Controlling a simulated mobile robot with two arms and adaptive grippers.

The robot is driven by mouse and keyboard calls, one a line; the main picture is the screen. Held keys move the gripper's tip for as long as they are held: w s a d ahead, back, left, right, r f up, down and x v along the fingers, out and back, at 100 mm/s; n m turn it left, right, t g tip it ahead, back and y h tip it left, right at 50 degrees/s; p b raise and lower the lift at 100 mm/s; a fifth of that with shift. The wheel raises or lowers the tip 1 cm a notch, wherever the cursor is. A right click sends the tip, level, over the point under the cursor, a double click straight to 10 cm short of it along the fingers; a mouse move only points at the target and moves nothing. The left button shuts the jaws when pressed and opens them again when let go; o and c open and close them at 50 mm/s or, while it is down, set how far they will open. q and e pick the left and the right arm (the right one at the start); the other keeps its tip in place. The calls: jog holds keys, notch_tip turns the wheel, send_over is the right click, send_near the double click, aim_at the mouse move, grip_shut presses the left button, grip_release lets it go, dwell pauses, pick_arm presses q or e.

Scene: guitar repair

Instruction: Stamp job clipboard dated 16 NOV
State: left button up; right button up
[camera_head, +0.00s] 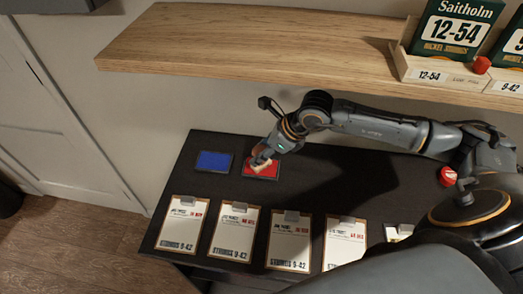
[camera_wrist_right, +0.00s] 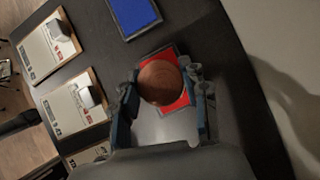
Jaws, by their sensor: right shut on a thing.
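My right gripper (camera_head: 262,160) is shut on a stamp with a round brown wooden handle, whose top shows between the fingers in the right wrist view (camera_wrist_right: 160,82). The stamp is over the red ink pad (camera_head: 267,172); its underside is hidden, so I cannot tell whether it touches. The red pad also shows in the wrist view (camera_wrist_right: 178,105). Each has red date text too small to read surely. My left gripper is not in view.
A blue ink pad (camera_head: 214,162) lies left of the red one on the dark table (camera_head: 215,188). A wooden shelf (camera_head: 250,45) overhangs behind, with a box marked 12-54 (camera_head: 456,32) on it. Part of another clipboard (camera_head: 398,232) shows beside my dark arm.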

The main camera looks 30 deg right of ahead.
jog(key=shift+s+f, duration=0.1)
jog(key=shift+f, duration=0.05)
jog(key=shift+r+p, duration=0.45)
jog(key=shift+r, duration=0.35)
jog(key=shift+r+p, duration=1.2)
jog(key=shift+r, duration=1.65)
